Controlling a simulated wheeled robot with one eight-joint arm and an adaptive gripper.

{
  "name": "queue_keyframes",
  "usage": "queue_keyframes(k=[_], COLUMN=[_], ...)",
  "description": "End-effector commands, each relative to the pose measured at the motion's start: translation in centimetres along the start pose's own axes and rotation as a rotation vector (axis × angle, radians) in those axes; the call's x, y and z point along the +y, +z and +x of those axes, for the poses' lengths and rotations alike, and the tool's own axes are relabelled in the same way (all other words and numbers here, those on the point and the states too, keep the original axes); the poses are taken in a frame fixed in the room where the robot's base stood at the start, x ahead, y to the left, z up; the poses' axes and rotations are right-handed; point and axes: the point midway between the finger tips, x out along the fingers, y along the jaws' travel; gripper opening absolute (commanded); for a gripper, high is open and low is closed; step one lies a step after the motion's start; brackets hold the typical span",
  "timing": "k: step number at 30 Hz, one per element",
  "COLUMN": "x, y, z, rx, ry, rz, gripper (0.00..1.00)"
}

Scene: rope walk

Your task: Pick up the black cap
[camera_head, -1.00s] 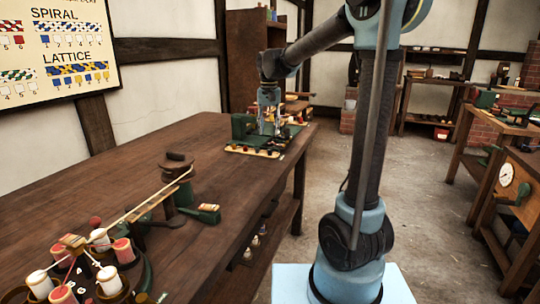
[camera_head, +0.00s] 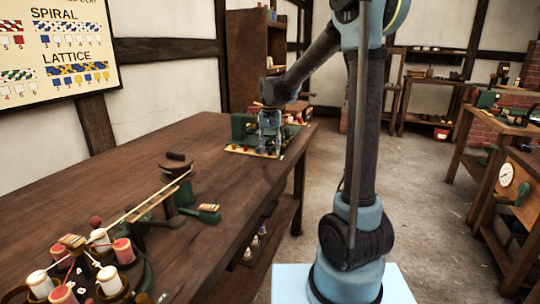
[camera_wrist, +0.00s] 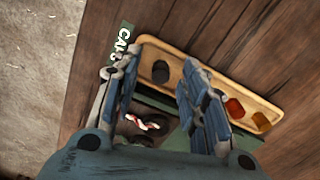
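The black cap (camera_wrist: 161,72) sits at one end of a long pale wooden tray (camera_wrist: 205,74) in the wrist view. My gripper (camera_wrist: 158,58) is open, with its two fingers apart on either side of the line to the cap. The cap shows between the fingers, and I cannot tell how far above it they are. In the head view my gripper (camera_head: 270,135) is down over the far end of the long table, and the cap cannot be made out there.
Red (camera_wrist: 234,107) and amber (camera_wrist: 261,121) caps lie farther along the same tray. A green sign (camera_wrist: 124,38) stands by the tray's end. A green machine with a red-and-white twisted strand (camera_wrist: 143,122) is below. The long table (camera_head: 130,165) has bare wood nearer its middle.

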Motion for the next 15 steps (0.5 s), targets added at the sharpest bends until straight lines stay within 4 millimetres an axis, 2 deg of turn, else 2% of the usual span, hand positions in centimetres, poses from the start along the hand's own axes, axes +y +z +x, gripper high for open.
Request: queue_keyframes(k=[4,5,9,10,15], x=[-0.01,-0.01,-0.01,-0.01,-0.01], y=[-0.01,-0.01,-0.01,-0.01,-0.01], z=[-0.02,-0.02,-0.04,-0.04,-0.04], rx=[0.0,0.0,0.0,0.0,0.0], ry=[0.0,0.0,0.0,0.0,0.0], rz=[0.0,0.0,0.0,0.0,0.0], gripper=[0.4,0.35,0.04,0.01,0.0])
